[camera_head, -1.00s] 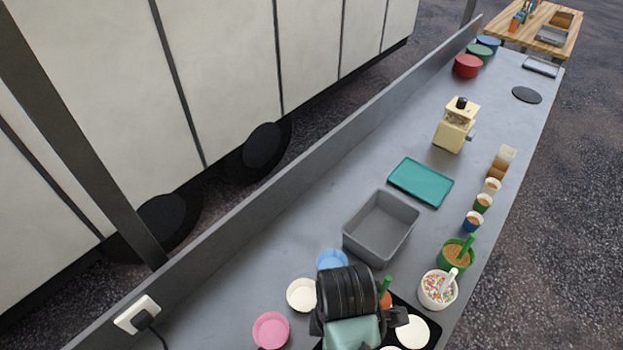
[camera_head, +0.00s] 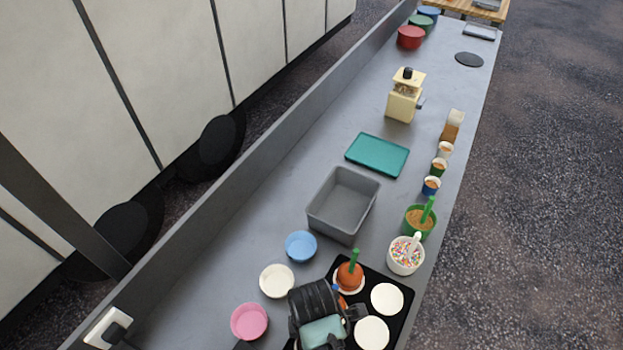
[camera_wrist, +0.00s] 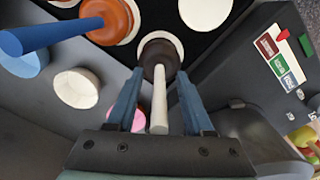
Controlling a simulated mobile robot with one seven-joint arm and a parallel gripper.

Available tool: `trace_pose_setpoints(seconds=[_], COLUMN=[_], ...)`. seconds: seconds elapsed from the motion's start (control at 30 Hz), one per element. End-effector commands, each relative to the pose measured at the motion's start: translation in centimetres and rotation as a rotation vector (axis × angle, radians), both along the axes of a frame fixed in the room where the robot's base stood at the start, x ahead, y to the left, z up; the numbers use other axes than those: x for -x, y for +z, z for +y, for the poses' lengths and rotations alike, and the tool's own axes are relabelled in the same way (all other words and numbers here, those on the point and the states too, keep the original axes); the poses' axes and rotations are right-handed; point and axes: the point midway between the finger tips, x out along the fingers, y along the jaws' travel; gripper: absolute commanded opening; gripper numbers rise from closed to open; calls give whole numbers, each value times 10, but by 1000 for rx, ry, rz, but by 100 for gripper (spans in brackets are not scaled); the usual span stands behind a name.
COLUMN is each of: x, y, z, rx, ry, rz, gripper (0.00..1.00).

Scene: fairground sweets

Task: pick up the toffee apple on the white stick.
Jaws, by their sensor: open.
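The toffee apple with the white stick (camera_wrist: 158,58) is dark brown and sits on a pale disc on the black tray (camera_head: 399,315). In the wrist view its white stick points back between the two blue-grey fingers of my gripper (camera_wrist: 160,76). The fingers are open, one on each side of the stick, with a gap on both sides. In the head view my wrist hides this apple. An orange-red toffee apple on a blue stick (camera_wrist: 110,18) stands beside it. A toffee apple on a green stick (camera_head: 349,276) stands at the tray's far corner.
Blue (camera_head: 300,246), cream (camera_head: 277,281) and pink (camera_head: 249,321) cups stand left of the tray. A grey bin (camera_head: 343,205) is behind it. A white tub of sprinkles (camera_head: 405,255) and a green tub (camera_head: 418,222) stand near the counter's right edge.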

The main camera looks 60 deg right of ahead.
Motion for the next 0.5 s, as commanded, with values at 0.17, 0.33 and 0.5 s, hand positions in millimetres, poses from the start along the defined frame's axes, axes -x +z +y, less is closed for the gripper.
trace_pose_setpoints(seconds=[0.17,0.33,0.5], x=[0,0,0], y=[-11,-11,-11], z=[0,0,0], rx=[0,1,1], ry=[0,1,1], rz=[0,-1,-1], gripper=[52,52,27])
